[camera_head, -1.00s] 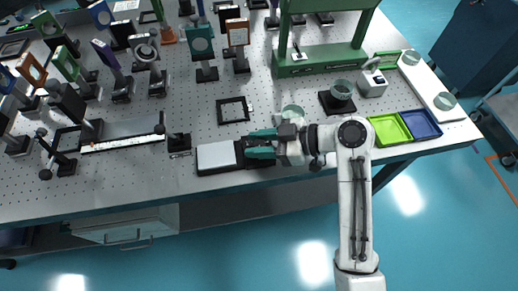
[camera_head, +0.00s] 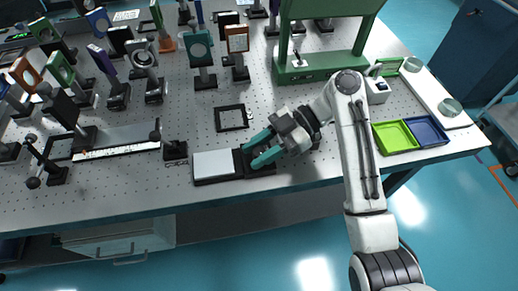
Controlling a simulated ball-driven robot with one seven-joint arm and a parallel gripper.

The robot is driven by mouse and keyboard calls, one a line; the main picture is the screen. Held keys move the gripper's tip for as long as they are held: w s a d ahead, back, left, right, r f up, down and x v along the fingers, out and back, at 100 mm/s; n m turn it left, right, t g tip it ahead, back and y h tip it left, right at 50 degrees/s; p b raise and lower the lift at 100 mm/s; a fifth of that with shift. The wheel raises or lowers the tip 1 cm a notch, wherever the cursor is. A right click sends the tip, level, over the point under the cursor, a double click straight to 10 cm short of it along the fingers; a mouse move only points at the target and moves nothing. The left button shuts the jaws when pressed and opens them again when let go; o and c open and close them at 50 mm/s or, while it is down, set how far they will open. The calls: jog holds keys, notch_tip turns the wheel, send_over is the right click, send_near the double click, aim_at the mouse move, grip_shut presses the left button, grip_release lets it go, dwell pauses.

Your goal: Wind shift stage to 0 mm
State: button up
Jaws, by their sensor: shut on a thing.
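The shift stage appears to be the low black unit with a white top plate (camera_head: 214,163) near the table's front edge. Its black right end (camera_head: 262,170) lies beside and partly under my gripper. My gripper (camera_head: 250,154) has teal fingers and reaches in from the right, tilted down to the left. The fingers are closed around a small part at the stage's right end, probably its knob. The fingers hide most of that part. No scale reading on the stage can be made out.
A black post mount (camera_head: 175,151) stands just left of the stage, with a rail (camera_head: 118,140) beyond. A black square frame (camera_head: 231,118) lies behind. A green gantry (camera_head: 320,65) stands at back right. Green (camera_head: 394,137) and blue (camera_head: 427,131) trays lie right.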

jog(key=shift+f, duration=0.15)
jog(key=o, duration=1)
jog(key=shift+c, duration=0.2)
jog(key=v, duration=1)
jog(key=shift+w+d+b, duration=0.25)
jog(key=shift+w+b, duration=0.05)
jog(key=shift+b, duration=0.05)
